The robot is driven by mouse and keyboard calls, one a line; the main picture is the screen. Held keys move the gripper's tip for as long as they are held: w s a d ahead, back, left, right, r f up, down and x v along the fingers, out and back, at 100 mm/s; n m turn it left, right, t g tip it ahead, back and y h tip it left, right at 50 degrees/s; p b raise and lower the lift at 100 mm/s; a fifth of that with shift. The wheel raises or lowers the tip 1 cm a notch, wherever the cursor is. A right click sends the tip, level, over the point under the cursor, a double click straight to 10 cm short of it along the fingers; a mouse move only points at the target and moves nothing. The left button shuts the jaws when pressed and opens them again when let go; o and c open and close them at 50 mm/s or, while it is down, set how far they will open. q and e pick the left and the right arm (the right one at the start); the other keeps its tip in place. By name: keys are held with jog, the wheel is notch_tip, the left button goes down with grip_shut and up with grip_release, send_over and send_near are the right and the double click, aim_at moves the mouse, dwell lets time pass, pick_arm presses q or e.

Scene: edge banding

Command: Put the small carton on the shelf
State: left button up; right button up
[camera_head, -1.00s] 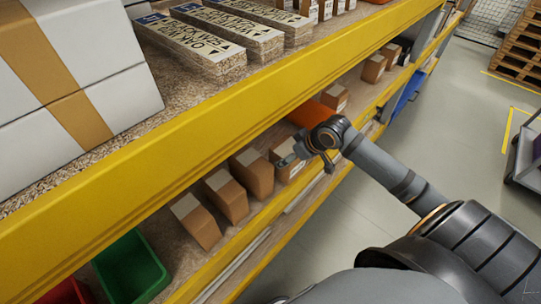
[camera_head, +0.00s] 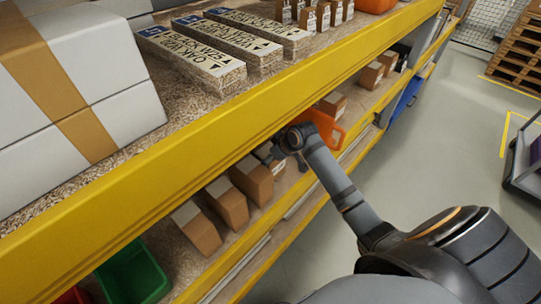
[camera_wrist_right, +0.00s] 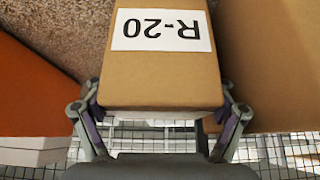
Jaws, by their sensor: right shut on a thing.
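The small carton (camera_wrist_right: 160,75) is brown with a white label reading R-20, upside down in the right wrist view. My right gripper (camera_wrist_right: 158,108) is shut on it, with one finger at each side of its near end. In the head view the right gripper (camera_head: 268,154) is within the lower shelf, under the yellow beam, and partly hides the carton (camera_head: 279,169). The lower shelf (camera_head: 228,247) holds a row of brown cartons. I cannot tell whether the held carton touches the shelf board. My left gripper is not in view.
Brown cartons (camera_head: 252,180) stand close on the left of the held one. An orange bin (camera_head: 322,127) is on its right. The yellow beam (camera_head: 200,135) of the upper shelf runs above. A green bin (camera_head: 133,275) sits at lower left. The aisle floor (camera_head: 440,140) is clear.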

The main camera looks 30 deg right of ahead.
jog(key=o, duration=1.3)
jog(key=shift+f, duration=0.1)
jog(key=shift+v, duration=6.1)
